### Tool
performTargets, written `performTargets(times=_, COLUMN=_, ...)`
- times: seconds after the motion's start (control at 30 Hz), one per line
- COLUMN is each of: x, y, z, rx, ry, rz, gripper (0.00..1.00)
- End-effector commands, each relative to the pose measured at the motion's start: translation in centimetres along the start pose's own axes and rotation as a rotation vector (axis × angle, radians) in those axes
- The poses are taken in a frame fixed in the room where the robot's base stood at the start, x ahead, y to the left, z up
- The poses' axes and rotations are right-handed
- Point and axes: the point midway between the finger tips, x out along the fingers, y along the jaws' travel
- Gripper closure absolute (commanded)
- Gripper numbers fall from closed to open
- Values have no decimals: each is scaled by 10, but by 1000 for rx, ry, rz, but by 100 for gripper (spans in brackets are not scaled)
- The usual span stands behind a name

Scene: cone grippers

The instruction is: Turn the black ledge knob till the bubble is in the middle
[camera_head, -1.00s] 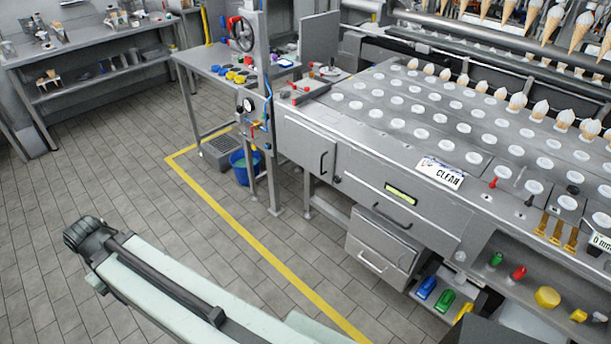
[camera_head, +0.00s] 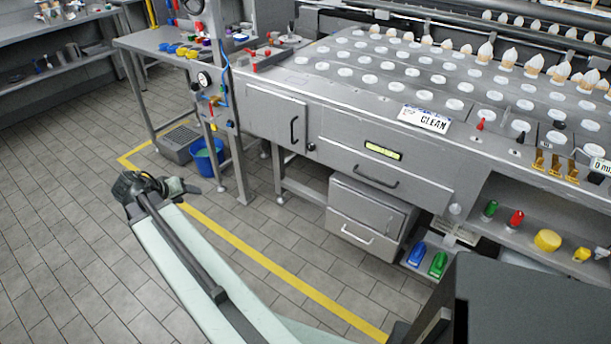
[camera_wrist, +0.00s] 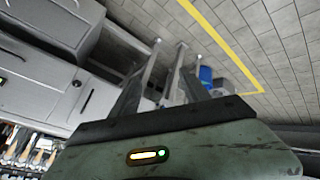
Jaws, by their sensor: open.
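A black knob (camera_head: 520,137) stands on the machine's front ledge in the head view, with a red one to its left. Another black round knob (camera_head: 311,147) is on the front face beside a door. Which one the task means is uncertain. A yellow-green level vial (camera_head: 383,149) sits in the front face above a drawer handle; its bubble is too small to place. My gripper (camera_wrist: 163,85) shows in the wrist view with its fingers apart and nothing between them. It is away from both knobs, facing floor and table legs.
A blue bucket (camera_head: 208,158) stands on the floor by a side table.

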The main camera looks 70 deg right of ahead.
Motion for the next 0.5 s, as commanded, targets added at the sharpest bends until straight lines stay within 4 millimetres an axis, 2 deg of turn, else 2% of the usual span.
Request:
performTargets(times=0.03, x=68, y=26, z=3, rx=101, ry=60, rz=91, gripper=46)
performTargets(times=0.07, x=91, y=49, z=-4, rx=157, ry=104, rz=144, gripper=46)
performTargets(times=0.1, x=119, y=81, z=-11, rx=226, ry=164, rz=213, gripper=46)
performTargets(times=0.17, x=157, y=128, z=-18, rx=317, ry=256, rz=309, gripper=46)
performTargets(times=0.2, x=179, y=159, z=-20, rx=366, ry=315, rz=367, gripper=46)
performTargets(times=0.3, x=220, y=227, z=-21, rx=452, ry=451, rz=484, gripper=46)
performTargets(times=0.33, x=228, y=244, z=-21, rx=469, ry=486, rz=511, gripper=46)
performTargets(times=0.4, x=243, y=276, z=-19, rx=494, ry=553, rz=559, gripper=46)
performTargets(times=0.5, x=253, y=306, z=-18, rx=511, ry=615, rz=600, gripper=46)
